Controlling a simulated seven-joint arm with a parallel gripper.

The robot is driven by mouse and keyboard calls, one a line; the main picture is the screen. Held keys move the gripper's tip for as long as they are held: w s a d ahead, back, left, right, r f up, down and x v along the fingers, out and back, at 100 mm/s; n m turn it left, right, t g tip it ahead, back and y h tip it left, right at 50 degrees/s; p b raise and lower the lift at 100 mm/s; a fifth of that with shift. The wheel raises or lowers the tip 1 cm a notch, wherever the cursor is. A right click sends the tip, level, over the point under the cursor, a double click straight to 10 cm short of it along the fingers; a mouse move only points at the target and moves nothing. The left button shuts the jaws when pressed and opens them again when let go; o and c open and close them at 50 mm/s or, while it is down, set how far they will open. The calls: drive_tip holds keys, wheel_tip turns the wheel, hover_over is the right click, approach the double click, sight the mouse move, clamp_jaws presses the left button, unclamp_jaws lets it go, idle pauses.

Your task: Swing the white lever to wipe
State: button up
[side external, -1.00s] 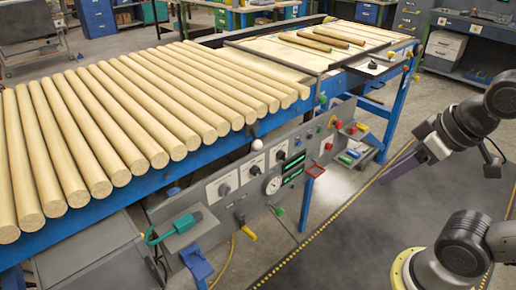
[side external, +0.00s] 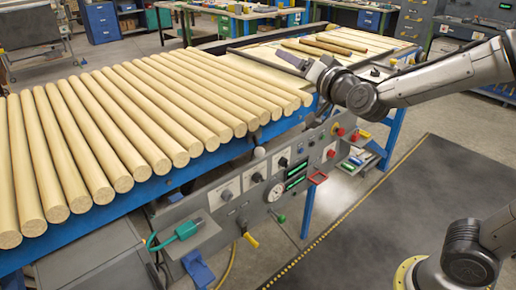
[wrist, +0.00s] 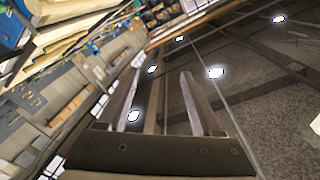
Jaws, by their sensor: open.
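A white ball knob (side external: 259,152), which looks like the end of the white lever, stands at the upper edge of the grey control panel (side external: 215,240). Its shaft and any wipe mark are too small to make out. My gripper (side external: 290,57) is raised over the far end of the line, above and to the right of the knob and well apart from it. In the wrist view my gripper (wrist: 162,68) shows two spread fingers with nothing between them. The knob cannot be made out in the wrist view.
Pale wood rods (side external: 100,130) lie side by side on the blue-framed line. The panel carries a gauge (side external: 276,192), dials, a yellow handle (side external: 250,240), a green knob (side external: 281,218) and red buttons (side external: 331,154). Darker rods (side external: 325,46) lie at the far end. The floor mat (side external: 400,200) is clear.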

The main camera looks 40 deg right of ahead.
drive_tip(key=w+f+m+h, duration=0.2)
drive_tip(key=w+f+h, duration=0.15)
drive_tip(key=f, duration=0.35)
drive_tip(key=n+g, duration=0.2)
drive_tip(key=n, duration=0.2)
approach(258, 146)
drive_tip(key=shift+h, duration=0.45)
drive_tip(key=x, duration=0.3)
drive_tip(key=f+x, duration=0.1)
drive_tip(key=x, duration=0.6)
drive_tip(key=shift+w+a+f, duration=0.1)
drive_tip(key=shift+w+f, duration=0.05)
clamp_jaws()
